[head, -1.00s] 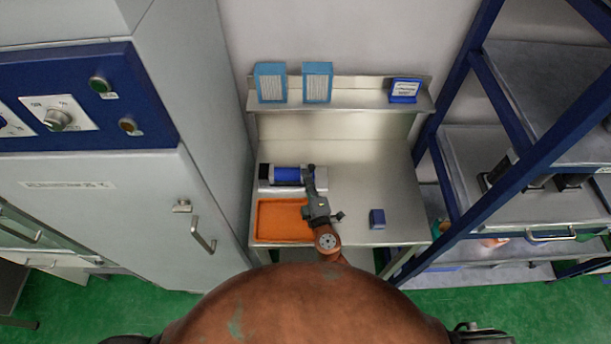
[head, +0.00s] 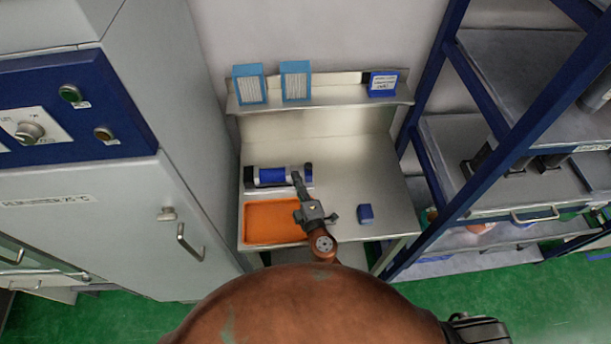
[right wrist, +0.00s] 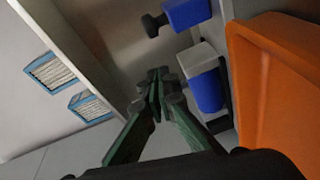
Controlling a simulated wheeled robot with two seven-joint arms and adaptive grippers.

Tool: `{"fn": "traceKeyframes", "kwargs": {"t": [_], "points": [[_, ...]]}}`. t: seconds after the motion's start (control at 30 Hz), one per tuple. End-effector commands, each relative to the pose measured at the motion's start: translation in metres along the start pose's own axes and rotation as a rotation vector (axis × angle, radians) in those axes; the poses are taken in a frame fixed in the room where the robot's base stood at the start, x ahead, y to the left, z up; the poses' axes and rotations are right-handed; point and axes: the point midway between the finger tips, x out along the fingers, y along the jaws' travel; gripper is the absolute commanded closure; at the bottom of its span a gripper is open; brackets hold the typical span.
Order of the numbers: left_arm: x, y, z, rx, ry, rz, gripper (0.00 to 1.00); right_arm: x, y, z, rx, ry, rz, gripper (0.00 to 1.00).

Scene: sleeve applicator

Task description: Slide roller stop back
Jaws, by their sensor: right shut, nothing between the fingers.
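The roller applicator is a pale base with a blue roller (head: 272,177), lying along the back left of the steel bench in the head view. A small dark piece (head: 308,170), seemingly the roller stop, stands at its right end. My right gripper (head: 297,176) is shut and empty, its tips between roller and dark piece; contact cannot be told. In the right wrist view my shut right gripper (right wrist: 157,85) is beside a grey block and a blue cylinder (right wrist: 208,90). A blue part (right wrist: 187,13) with a black knob (right wrist: 152,25) is above. My left gripper is out of view.
An orange tray (head: 247,228) lies in front of the roller, under my right arm. A small blue block (head: 365,214) stands to the right. Blue boxes (head: 249,85) and a blue sign (head: 383,84) stand on the back shelf. The bench's right part is mostly clear.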

Motion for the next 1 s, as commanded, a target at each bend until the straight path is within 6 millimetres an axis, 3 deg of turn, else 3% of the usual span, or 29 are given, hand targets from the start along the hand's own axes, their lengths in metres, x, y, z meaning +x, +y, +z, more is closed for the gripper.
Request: {"fn": "traceKeyframes", "kwargs": {"t": [0.2, 0.4, 0.6, 1.0], "points": [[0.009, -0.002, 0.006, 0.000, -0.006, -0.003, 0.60, -0.054, -0.003, 0.003, 0.001, -0.001, -0.003, 1.00], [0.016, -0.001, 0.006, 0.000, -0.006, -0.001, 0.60, -0.086, -0.003, 0.002, 0.000, 0.000, -0.002, 1.00], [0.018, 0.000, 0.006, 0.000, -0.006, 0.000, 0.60, -0.099, -0.001, 0.002, -0.001, 0.000, -0.001, 1.00], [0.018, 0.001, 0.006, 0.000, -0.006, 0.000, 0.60, -0.100, 0.000, 0.002, -0.001, 0.001, -0.001, 1.00]]}}
